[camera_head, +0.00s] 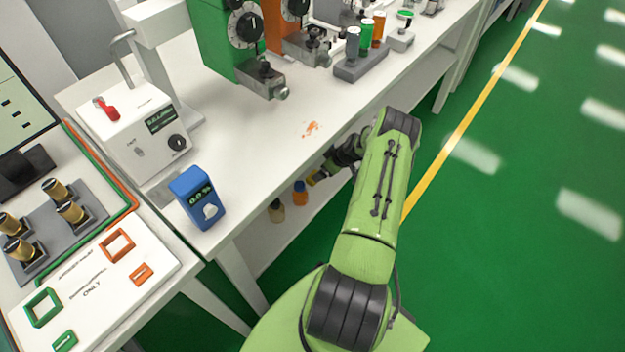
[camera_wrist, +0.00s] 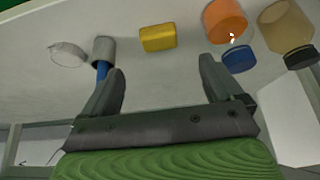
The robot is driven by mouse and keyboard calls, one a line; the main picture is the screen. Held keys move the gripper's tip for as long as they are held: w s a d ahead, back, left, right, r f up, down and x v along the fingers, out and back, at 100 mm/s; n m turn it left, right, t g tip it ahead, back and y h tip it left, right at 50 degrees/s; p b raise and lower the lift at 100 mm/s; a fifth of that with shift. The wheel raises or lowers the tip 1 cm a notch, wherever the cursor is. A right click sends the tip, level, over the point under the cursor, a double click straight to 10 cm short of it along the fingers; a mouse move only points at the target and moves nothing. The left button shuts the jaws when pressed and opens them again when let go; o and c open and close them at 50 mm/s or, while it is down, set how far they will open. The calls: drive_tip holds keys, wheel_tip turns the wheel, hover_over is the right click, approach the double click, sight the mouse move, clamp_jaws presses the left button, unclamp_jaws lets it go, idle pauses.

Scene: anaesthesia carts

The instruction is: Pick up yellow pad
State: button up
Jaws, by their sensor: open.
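The yellow pad (camera_wrist: 158,37) is a small yellow block on the pale shelf surface, near the top middle of the wrist view. My gripper (camera_wrist: 162,76) is open and empty, with its two dark fingers spread to either side of the pad's line. The pad lies beyond the fingertips, apart from them. My arm hides part of that area, and the fingertips are hard to make out there.
An orange bottle with a blue cap (camera_wrist: 225,22) and a tan bottle with a dark cap (camera_wrist: 285,27) stand to one side of the pad. The white worktop (camera_head: 265,125) overhangs the shelf.

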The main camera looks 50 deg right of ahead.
drive_tip(key=b+x, duration=0.3)
drive_tip(key=x, duration=0.6)
drive_tip(key=shift+w+f+b, duration=0.1)
drive_tip(key=shift+f+b, duration=0.3)
drive_tip(key=shift+r, duration=0.1)
drive_tip(key=c, duration=1.1)
